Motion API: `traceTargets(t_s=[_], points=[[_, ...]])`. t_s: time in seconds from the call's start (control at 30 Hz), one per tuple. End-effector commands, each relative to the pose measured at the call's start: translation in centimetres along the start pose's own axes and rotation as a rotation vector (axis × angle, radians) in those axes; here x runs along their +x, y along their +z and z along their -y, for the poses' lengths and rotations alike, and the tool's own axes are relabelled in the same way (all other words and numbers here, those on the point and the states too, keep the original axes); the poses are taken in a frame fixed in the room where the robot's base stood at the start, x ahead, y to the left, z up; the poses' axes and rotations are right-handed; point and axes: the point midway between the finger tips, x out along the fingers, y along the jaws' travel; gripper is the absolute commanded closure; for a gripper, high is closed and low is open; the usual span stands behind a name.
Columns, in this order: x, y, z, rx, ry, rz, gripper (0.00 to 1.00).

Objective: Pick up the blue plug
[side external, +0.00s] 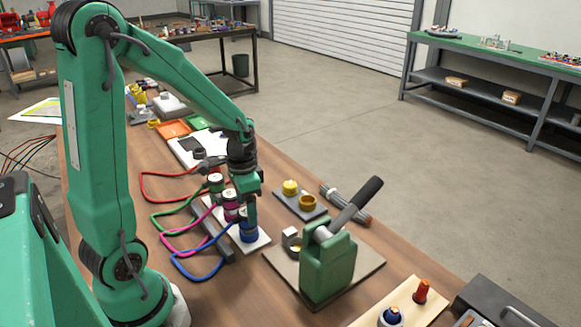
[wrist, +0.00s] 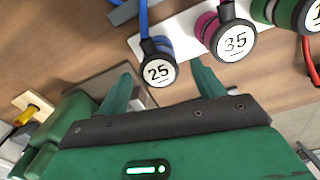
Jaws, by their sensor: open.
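The blue plug (wrist: 158,68) has a round white cap marked 25 and a blue cable. In the wrist view it lies between the tips of my open gripper (wrist: 162,75), with no clear contact. In the side view the blue plug (side external: 249,236) stands at the near end of a row on a white strip. My gripper (side external: 248,208) points down right over it and partly hides it.
A pink plug marked 35 (wrist: 234,38) stands close beside the blue one, with a green plug (wrist: 292,12) beyond. A green lever press (side external: 328,262) stands to the right. Coloured cables loop on the left.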

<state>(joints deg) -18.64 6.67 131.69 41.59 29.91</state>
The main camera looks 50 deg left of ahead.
Motion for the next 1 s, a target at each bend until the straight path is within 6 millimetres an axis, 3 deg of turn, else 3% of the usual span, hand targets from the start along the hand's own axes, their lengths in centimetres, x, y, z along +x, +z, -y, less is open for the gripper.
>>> traceTargets(t_s=[0.4, 0.97, 1.0], points=[[3.9, 0.1, -0.1, 0.000, 0.001, 0.002, 0.32], [4.1, 0.0, -0.1, 0.000, 0.000, 0.001, 0.32], [4.1, 0.0, -0.1, 0.000, 0.000, 0.001, 0.36]])
